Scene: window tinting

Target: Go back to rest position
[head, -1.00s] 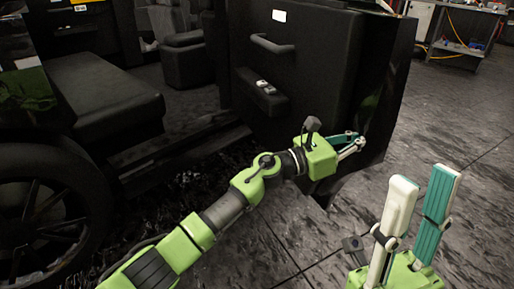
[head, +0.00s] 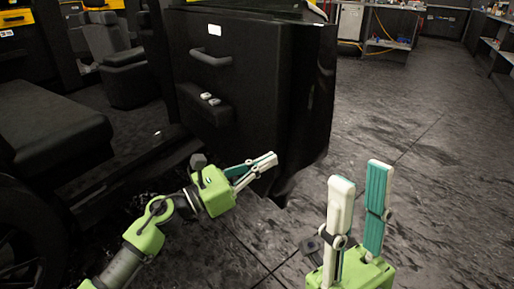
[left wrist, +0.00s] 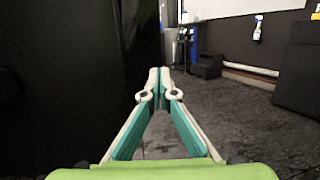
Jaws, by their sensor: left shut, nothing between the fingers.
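My left gripper (head: 270,160) reaches in from the left in the head view, low in front of the open black car door (head: 265,85). Its white and teal fingers point right. In the left wrist view the fingertips (left wrist: 159,76) meet, with nothing between them. My right gripper (head: 358,172) stands upright at the lower right of the head view. Its two fingers are apart with an empty gap between them, over the floor.
Dark tiled floor (head: 420,130) is clear to the right. A workbench (head: 385,25) stands at the back. In the left wrist view, black steps (left wrist: 208,65) stand by the far wall.

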